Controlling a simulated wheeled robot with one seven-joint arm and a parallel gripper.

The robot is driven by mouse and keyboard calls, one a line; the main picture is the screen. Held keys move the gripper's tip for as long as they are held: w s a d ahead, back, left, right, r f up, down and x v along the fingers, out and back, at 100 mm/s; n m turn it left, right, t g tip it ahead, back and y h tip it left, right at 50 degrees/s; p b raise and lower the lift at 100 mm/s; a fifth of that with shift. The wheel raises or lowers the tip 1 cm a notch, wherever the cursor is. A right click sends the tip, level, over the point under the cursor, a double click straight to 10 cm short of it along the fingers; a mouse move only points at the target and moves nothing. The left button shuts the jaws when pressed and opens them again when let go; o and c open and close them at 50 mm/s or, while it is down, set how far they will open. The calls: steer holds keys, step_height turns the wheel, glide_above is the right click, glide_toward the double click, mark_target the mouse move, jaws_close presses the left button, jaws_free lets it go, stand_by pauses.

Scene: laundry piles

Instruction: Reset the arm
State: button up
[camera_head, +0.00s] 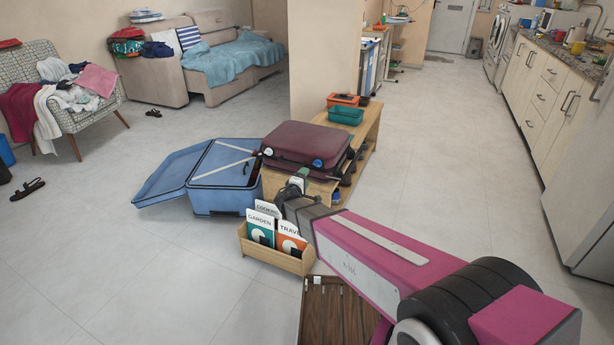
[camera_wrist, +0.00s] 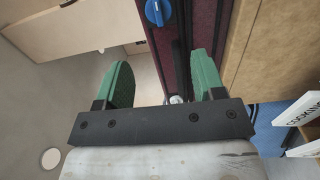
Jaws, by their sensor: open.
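My arm (camera_head: 375,255), with a pink link, reaches from the lower right to the middle of the head view. My gripper (camera_wrist: 162,82) is open in the wrist view, its two green fingers apart with nothing held between them. In the head view my gripper (camera_head: 299,181) is small, at the front of the maroon suitcase (camera_head: 305,143) on the wooden bench (camera_head: 362,132). In the wrist view the maroon suitcase (camera_wrist: 205,28) with a blue round part lies beyond the fingers. I cannot tell whether they touch it.
An open blue suitcase (camera_head: 222,180) lies left of the bench. A wooden box (camera_head: 275,257) with books stands below my wrist, near a dark slatted wooden piece (camera_head: 335,315). An armchair (camera_head: 45,60) with clothes and a sofa stand at back left.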

steer(key=shift+s, duration=0.1)
steer(key=s+d+m+g+h, duration=0.1)
steer(key=s+d+m+g, duration=0.35)
steer(key=d, duration=0.65)
steer(key=s+d+m+g+h, duration=0.2)
steer(key=s+d+m+g, duration=0.3)
steer(key=d, duration=0.6)
steer(key=s+d+m+g+y, duration=0.2)
steer(key=s+d+g+y, duration=0.1)
steer(key=s, duration=0.4)
steer(key=s+d+r+m+g+y, duration=0.1)
steer(key=s+d+m+g+y, duration=0.1)
steer(key=s+y, duration=0.4)
steer(key=shift+s+d+g, duration=0.5)
steer(key=shift+s+g, duration=0.3)
steer(key=shift+g, duration=0.45)
